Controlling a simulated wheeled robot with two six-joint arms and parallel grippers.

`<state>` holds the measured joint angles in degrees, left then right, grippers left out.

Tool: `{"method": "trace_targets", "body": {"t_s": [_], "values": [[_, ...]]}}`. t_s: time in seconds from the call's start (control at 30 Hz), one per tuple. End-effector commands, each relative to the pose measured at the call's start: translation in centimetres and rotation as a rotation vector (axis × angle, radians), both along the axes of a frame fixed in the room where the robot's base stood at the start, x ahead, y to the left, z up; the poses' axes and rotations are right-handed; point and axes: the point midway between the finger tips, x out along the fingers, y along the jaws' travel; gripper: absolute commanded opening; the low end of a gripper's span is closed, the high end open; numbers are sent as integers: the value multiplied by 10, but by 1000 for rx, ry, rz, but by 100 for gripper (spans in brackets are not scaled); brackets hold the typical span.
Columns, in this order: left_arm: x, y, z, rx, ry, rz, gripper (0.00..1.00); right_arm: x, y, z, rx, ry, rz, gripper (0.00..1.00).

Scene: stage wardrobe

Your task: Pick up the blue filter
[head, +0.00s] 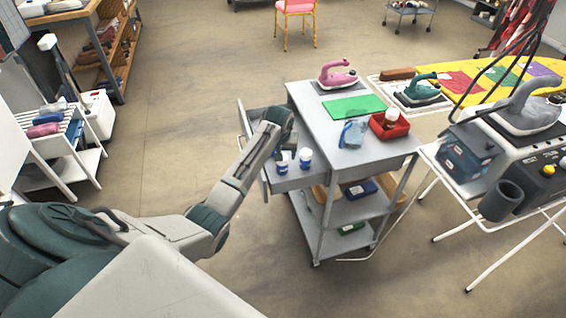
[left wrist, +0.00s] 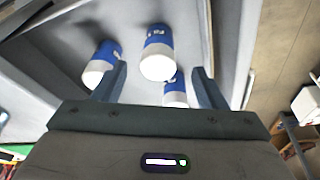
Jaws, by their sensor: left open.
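Blue-and-white cylindrical filters stand in the open grey drawer (head: 292,180) of the trolley. In the head view one (head: 282,162) is at left and another (head: 305,158) at right, just below my left gripper (head: 279,128). In the left wrist view, one filter (left wrist: 158,54) shows between my open fingers (left wrist: 160,80), one (left wrist: 102,64) is beside the left finger, and one (left wrist: 176,91) is partly hidden lower down. The fingers hold nothing. I cannot tell whether they touch a filter. My right gripper is in neither view.
A white rack (head: 60,140) is at left, with open floor between.

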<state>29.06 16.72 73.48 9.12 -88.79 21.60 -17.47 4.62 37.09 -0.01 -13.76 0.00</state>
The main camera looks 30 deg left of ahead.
Motion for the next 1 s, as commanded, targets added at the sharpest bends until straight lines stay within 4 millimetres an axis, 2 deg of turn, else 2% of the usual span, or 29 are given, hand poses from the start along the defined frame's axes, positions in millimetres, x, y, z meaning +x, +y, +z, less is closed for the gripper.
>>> {"method": "trace_targets", "body": {"t_s": [0.27, 0.6, 0.87, 0.9, 1.0], "values": [[6, 3, -19, -1, 0, 0, 65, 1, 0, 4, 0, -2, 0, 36], [18, 8, -57, -2, 1, 0, 65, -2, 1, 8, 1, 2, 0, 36], [19, 9, -61, 0, -1, -1, 65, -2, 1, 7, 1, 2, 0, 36], [19, 9, -61, 0, -1, -1, 64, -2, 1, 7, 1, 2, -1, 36], [19, 9, -61, 0, -1, -1, 44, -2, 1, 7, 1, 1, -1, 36]]}}
